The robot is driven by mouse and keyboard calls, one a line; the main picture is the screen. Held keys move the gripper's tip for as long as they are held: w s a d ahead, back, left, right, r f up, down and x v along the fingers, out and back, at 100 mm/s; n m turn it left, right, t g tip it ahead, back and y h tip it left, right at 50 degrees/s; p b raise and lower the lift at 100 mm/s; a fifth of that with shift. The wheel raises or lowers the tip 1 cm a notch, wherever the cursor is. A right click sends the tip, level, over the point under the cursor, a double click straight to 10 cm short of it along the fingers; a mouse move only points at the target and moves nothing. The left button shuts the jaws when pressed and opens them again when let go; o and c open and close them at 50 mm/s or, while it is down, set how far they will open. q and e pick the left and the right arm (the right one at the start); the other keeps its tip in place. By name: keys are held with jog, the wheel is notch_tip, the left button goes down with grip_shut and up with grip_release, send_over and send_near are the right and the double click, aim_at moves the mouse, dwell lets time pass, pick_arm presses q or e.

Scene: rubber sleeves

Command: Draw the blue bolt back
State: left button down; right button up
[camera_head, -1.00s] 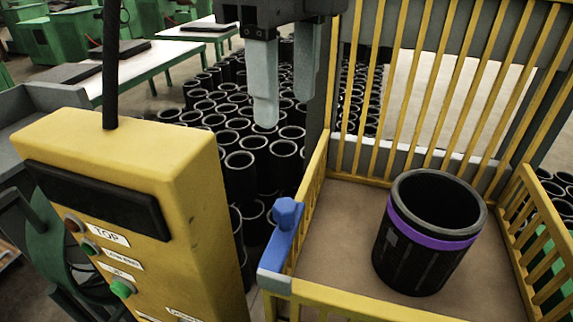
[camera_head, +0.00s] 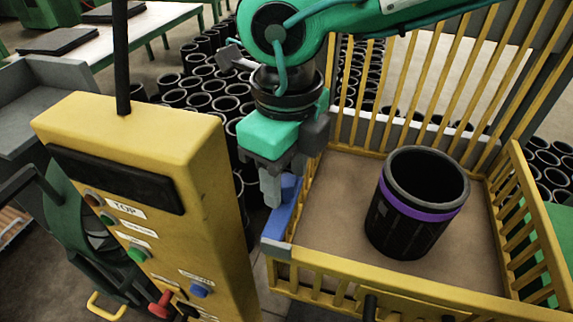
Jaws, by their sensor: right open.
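The blue bolt (camera_head: 281,222) sits on the near left corner of the yellow cage's frame. Its long blue body shows, but its knob is mostly hidden behind my right gripper. My right gripper (camera_head: 284,182) points down right at the bolt's upper end, with its pale grey finger in front of the knob area. It is open; I cannot tell whether the fingers touch the knob. My left gripper is out of view.
The yellow barred cage (camera_head: 390,270) holds a black rubber sleeve (camera_head: 405,225) with a purple band. A yellow control box (camera_head: 150,150) with buttons stands close on the left. Many black sleeves (camera_head: 205,85) stand on the floor behind.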

grip_shut()
jog(key=shift+w+d+f+b, duration=0.15)
jog(key=shift+w+b, duration=0.15)
jog(key=shift+b, duration=0.15)
jog(key=w+b, duration=0.1)
jog(key=w, duration=0.1)
jog(key=w+d+b, duration=0.1)
jog(key=w, duration=0.1)
jog(key=shift+w+d+b, duration=0.2)
jog(key=shift+b, duration=0.2)
jog(key=shift+s+r, duration=0.1)
jog(key=shift+r, duration=0.15)
jog(key=shift+c, duration=1.3)
grip_release()
jog(key=shift+o, duration=1.3)
jog(key=shift+w+d+f, duration=0.1)
jog(key=shift+w, duration=0.15)
